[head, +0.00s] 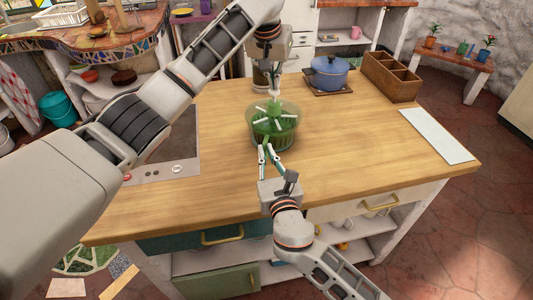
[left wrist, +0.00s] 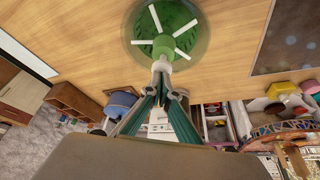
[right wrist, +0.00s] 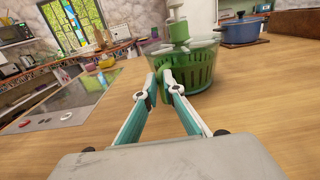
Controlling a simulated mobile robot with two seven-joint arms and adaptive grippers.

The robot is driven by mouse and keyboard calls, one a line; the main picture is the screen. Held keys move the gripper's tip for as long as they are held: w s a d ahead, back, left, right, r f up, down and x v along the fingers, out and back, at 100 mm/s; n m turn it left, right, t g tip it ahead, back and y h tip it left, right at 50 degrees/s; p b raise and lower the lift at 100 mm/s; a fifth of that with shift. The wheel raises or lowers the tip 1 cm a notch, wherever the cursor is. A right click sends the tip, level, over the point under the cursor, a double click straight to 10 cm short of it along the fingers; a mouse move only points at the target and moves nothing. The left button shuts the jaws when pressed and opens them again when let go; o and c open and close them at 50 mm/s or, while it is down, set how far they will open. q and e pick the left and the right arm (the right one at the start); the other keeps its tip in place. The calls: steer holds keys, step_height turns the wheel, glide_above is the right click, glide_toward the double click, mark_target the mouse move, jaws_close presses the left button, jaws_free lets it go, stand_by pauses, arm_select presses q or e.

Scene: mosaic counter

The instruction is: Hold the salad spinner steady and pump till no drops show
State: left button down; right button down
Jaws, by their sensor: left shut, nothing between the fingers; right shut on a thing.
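The green salad spinner (head: 287,126) stands upright on the wooden counter, with a clear outer bowl, a green basket and pale spokes on its lid. My left gripper (head: 274,94) is shut and points down at the pump in the lid's middle. In the left wrist view its closed tips (left wrist: 161,70) are at the pale pump knob, with nothing between them. My right gripper (head: 265,149) is at the spinner's near side. I cannot make out drops.
A blue pot (head: 329,73) sits on a board at the back, beside a wooden divided box (head: 391,77). A white board (head: 437,135) lies at the right. A dark hob (head: 172,150) is at the left. The counter right of the spinner is clear.

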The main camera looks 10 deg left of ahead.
arm_select(q)
steer(key=shift+f, duration=1.35)
steer(key=shift+r, duration=1.5)
steer(key=shift+r, duration=2.95)
arm_select(e)
steer(key=c, duration=2.1)
jaws_free()
steer(key=v, duration=1.2)
